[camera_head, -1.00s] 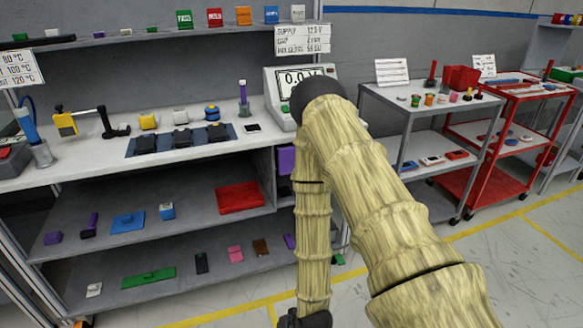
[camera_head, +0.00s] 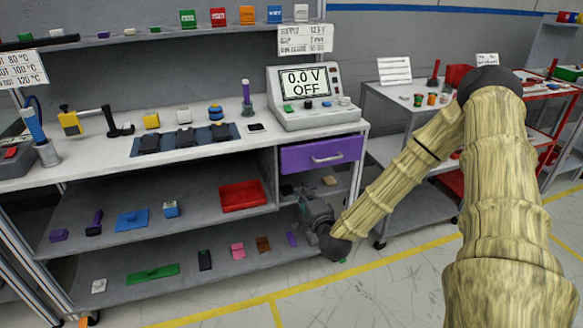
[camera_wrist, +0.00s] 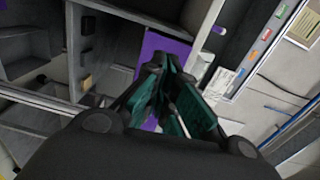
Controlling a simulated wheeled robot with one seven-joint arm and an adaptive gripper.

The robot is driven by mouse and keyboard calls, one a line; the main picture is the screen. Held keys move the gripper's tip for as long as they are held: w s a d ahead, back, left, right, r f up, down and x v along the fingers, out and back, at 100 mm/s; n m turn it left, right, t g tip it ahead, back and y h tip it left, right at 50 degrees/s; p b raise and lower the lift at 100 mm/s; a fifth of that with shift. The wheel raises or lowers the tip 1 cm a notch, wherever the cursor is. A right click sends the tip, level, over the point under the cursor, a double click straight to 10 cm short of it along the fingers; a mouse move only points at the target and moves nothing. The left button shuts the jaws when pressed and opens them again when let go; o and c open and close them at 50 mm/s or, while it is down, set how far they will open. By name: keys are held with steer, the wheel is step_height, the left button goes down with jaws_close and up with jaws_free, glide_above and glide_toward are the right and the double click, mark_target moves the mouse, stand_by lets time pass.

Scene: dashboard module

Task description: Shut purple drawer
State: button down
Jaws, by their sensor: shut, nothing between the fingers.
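The purple drawer (camera_head: 300,158) sits under the right end of the workbench, below the power supply. Its purple front with a pale handle (camera_head: 327,158) faces me and looks close to the bench edge; I cannot tell whether a small gap is left. In the wrist view a purple surface (camera_wrist: 152,45) lies beyond the fingers, partly hidden by them. My gripper (camera_head: 308,205) is below the drawer front, by the right end of the lower shelves, apart from the handle. Its teal fingers (camera_wrist: 158,65) are together and empty.
The power supply (camera_head: 310,95) stands on the bench above the drawer. A red tray (camera_head: 243,196) lies on the middle shelf to the left. A grey cart (camera_head: 400,150) stands to the right. Bare floor (camera_head: 400,290) lies in front.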

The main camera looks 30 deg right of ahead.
mark_target(289, 163)
steer(key=shift+m, duration=0.3)
steer(key=x, duration=0.4)
steer(key=r+x, duration=0.1)
steer(key=x, duration=0.4)
steer(key=d+p+x, duration=0.1)
steer(key=x, duration=0.4)
steer(key=shift+d+r, duration=0.1)
steer(key=shift+r, duration=0.1)
steer(key=shift+h, duration=0.4)
